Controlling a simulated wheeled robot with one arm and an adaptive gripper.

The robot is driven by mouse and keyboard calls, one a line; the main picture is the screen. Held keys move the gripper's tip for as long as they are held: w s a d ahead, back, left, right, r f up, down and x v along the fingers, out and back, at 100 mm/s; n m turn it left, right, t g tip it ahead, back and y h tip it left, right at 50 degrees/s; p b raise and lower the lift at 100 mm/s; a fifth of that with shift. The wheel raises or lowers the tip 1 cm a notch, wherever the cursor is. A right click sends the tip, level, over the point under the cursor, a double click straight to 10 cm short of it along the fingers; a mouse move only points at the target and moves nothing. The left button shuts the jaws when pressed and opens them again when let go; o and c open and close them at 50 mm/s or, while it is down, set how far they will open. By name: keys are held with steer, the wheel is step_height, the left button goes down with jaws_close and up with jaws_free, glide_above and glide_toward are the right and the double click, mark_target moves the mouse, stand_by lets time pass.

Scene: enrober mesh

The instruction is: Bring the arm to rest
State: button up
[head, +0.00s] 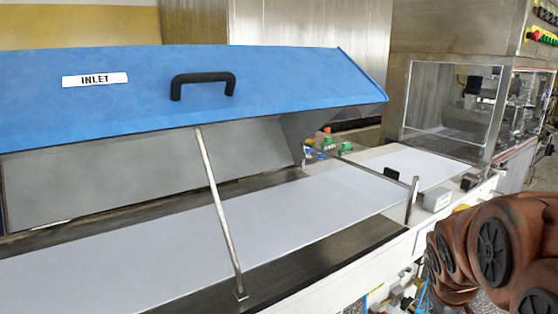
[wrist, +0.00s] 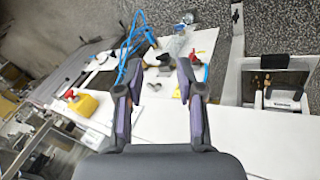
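My gripper (wrist: 158,88) shows in the wrist view with its two fingers spread apart. Nothing is between the fingertips, and floor and white machine panels lie beyond them. In the head view my folded brown arm is at the lower right, beside the machine's front edge; the gripper itself is out of that view. The blue hood (head: 270,85) labelled INLET, with a black handle (head: 203,84), is raised. A thin metal rod (head: 219,210) stands between the hood and the machine's front edge. The white belt (head: 215,235) under it is bare.
A clear guard box (head: 453,105) stands at the back right over the belt's far end. Green and red fittings (head: 325,142) sit behind the belt. A short metal post (head: 412,200) rises at the front edge. In the wrist view a blue cable (wrist: 130,47) and a yellow part (wrist: 83,105) show.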

steer(key=s+a+r+m+g+y+p, duration=0.1)
steer(key=s+a+r+p, duration=0.3)
steer(key=s+a, duration=0.5)
steer(key=s+a+r+m+g+y+p, duration=0.1)
steer(key=s+a+r+g+y+p, duration=0.2)
steer(key=s+a, duration=0.6)
steer(key=s+r+g+p, duration=0.1)
steer(key=s, duration=0.3)
steer(key=shift+r+p, duration=0.25)
steer(key=shift+p, duration=0.1)
steer(key=shift+s, duration=0.1)
